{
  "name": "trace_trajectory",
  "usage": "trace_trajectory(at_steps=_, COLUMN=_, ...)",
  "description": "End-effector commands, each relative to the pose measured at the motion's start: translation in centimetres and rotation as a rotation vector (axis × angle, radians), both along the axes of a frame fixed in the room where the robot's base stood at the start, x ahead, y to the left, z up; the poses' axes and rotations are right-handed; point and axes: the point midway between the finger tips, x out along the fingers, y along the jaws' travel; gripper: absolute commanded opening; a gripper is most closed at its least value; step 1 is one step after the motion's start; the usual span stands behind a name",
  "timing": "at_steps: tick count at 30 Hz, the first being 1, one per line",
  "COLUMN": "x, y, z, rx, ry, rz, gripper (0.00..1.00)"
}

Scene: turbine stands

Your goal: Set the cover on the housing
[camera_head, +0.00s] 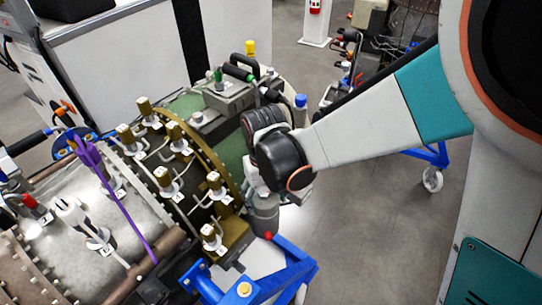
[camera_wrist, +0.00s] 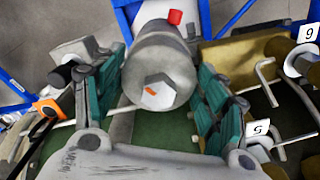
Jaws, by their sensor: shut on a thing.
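In the wrist view, my gripper (camera_wrist: 158,64) is shut with its teal-padded fingers on either side of a grey cylindrical cover (camera_wrist: 150,52). The cover's end faces the camera and has a pale hexagonal nut with an orange mark. I cannot tell whether cover and housing touch.
The turbine's brass ring (camera_head: 211,150) carries several brass fittings and bent pipes just left of my wrist. A blue stand frame (camera_head: 287,264) lies below. A blue-capped cylinder (camera_head: 300,112) stands close behind my wrist. The floor (camera_head: 375,190) right of the turbine is clear.

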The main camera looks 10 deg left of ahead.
Motion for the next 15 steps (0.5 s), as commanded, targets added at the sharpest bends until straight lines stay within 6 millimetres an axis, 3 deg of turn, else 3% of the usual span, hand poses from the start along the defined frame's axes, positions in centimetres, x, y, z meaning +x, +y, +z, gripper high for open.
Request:
trace_trajectory(at_steps=10, x=-0.14, y=-0.09, z=-0.35, rx=-0.002, ry=0.003, rz=0.000, gripper=0.01)
trace_trajectory(at_steps=11, x=-0.14, y=-0.09, z=-0.34, rx=-0.002, ry=0.003, rz=0.000, gripper=0.73)
trace_trajectory(at_steps=13, x=-0.12, y=-0.08, z=-0.32, rx=-0.001, ry=0.002, rz=0.000, gripper=0.89)
trace_trajectory(at_steps=15, x=-0.10, y=-0.07, z=-0.29, rx=-0.001, ry=0.002, rz=0.000, gripper=0.90)
